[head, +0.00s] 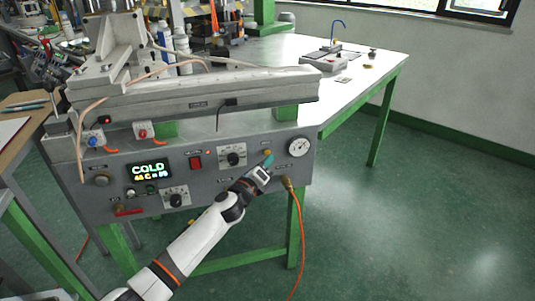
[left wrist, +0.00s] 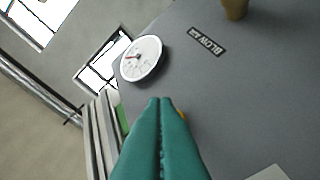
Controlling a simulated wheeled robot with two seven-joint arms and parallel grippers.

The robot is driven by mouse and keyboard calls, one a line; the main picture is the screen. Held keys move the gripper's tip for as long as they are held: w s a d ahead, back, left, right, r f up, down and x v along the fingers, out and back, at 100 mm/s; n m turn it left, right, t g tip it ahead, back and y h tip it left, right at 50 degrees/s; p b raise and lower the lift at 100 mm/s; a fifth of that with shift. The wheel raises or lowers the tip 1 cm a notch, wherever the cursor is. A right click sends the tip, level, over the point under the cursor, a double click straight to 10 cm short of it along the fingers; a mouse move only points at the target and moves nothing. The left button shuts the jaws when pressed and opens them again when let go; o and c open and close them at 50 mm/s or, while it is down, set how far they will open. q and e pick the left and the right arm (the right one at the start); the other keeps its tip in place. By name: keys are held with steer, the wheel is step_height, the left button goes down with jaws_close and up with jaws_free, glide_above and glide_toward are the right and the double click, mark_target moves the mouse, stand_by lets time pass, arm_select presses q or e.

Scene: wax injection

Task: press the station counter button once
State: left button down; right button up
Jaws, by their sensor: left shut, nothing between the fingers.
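The grey wax injection station (head: 220,158) has a front panel with dials, switches and a display. A small yellow-orange button (head: 267,152) sits on the panel, just left of the round gauge; I take it as the counter button. My left gripper (head: 268,161) is shut and empty, with its teal fingertips at the panel just by this button. In the left wrist view the shut teal fingers (left wrist: 160,101) point up, and a sliver of orange (left wrist: 182,114) shows beside the right finger, mostly hidden. I cannot tell whether the fingertips touch it. My right gripper is not in view.
A white round gauge (head: 299,147) is close to the fingertips and also shows in the left wrist view (left wrist: 142,59). A brass fitting (head: 287,183) with an orange hose is below. A red switch (head: 196,163), dials and a lit display (head: 149,171) reading COLD are left.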

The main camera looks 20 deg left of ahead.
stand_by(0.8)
arm_select(q)
steer(key=shift+w+a, duration=0.25)
steer(key=shift+w, duration=0.1)
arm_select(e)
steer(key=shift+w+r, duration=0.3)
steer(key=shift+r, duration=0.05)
arm_select(q)
steer(key=shift+w, duration=0.1)
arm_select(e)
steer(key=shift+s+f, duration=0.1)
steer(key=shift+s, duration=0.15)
